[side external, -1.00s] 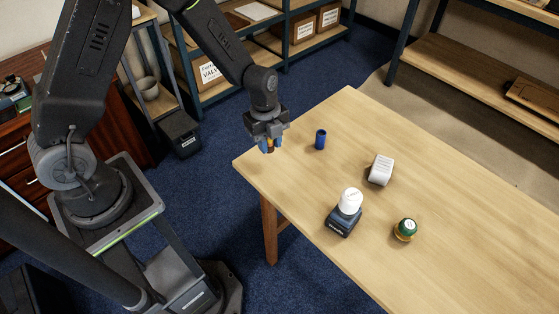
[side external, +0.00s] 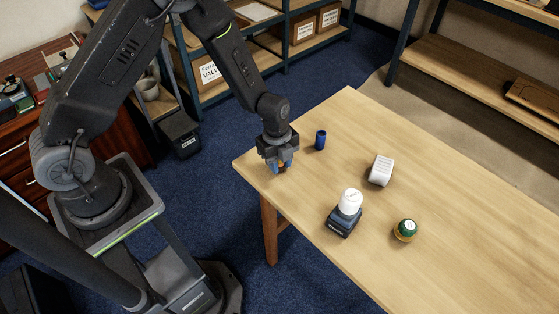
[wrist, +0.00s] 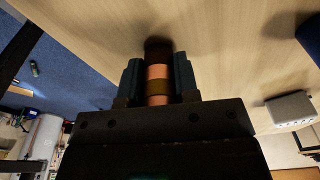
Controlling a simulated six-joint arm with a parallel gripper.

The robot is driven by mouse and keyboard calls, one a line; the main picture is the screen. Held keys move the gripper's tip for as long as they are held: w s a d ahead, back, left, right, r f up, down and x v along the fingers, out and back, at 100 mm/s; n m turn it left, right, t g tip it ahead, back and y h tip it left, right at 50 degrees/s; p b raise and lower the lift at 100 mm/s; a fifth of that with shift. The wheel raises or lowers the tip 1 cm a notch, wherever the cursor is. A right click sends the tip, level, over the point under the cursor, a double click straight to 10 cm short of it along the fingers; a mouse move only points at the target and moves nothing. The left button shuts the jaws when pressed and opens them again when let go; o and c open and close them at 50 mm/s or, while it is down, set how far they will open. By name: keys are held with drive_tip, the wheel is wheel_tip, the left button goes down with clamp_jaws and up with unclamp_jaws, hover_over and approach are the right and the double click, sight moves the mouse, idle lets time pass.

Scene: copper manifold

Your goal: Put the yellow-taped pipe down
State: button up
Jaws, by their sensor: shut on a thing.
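My gripper (side external: 279,165) is low over the near-left corner of the wooden table (side external: 450,240), shut on the taped copper pipe. In the wrist view, the pipe (wrist: 158,73) sits between the two fingers of my gripper (wrist: 158,80), with copper and darker yellow-brown bands showing. Its far end is dark and lies close to the table surface; I cannot tell whether it touches. In the side view only a small orange bit of the pipe (side external: 282,167) shows below the fingers.
A blue cylinder (side external: 320,140) stands just right of my gripper. The table edge is close on the left.

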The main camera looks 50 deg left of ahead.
drive_tip(key=o, duration=0.9)
drive_tip(key=r, duration=0.4)
drive_tip(key=a+r, duration=0.1)
drive_tip(key=r, duration=0.7)
drive_tip(key=shift+w+a+r, duration=0.1)
drive_tip(key=shift+a+r, duration=0.1)
drive_tip(key=shift+r, duration=0.1)
drive_tip(key=s+a+r+n+t, duration=0.2)
drive_tip(key=s+r+n+t, duration=0.1)
drive_tip(key=s+r+n, duration=0.6)
drive_tip(key=s+a+r+n+t+y, duration=0.1)
drive_tip(key=s+a+r+n+t, duration=0.1)
drive_tip(key=s+r+n, duration=0.8)
drive_tip(key=shift+r+n+t, duration=0.4)
drive_tip(key=shift+r+n, duration=0.3)
drive_tip(key=shift+d, duration=0.1)
